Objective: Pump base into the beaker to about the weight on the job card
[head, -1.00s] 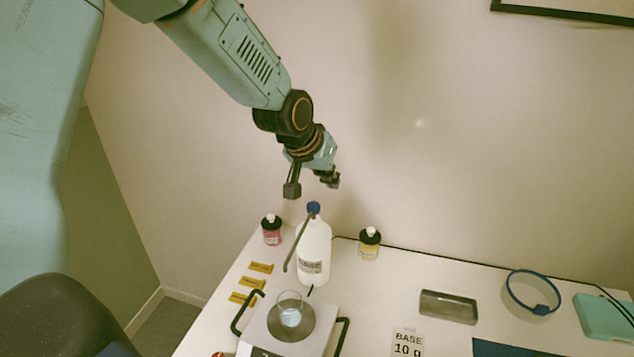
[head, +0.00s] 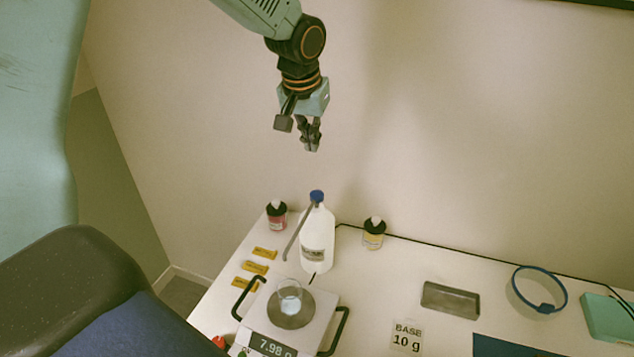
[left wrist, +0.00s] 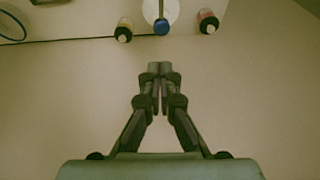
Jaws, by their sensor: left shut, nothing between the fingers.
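The white base bottle (head: 318,243) with its blue pump top (head: 317,196) stands upright behind the scale, its spout reaching down to the left. The glass beaker (head: 290,298) stands on the round pan of the scale (head: 316,331) with a pale liquid in it. The scale display (head: 272,346) reads about 7.98. The job card (head: 407,338) says BASE 10 g. My left gripper (head: 311,149) is shut and empty, pointing down above the pump top and apart from it. In the left wrist view the closed fingers (left wrist: 160,68) show below the blue pump top (left wrist: 161,27). My right gripper is out of view.
A pink bottle (head: 277,214) and a yellow bottle (head: 374,233) with black caps flank the base bottle. Several yellow labels (head: 254,268) lie left of the scale.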

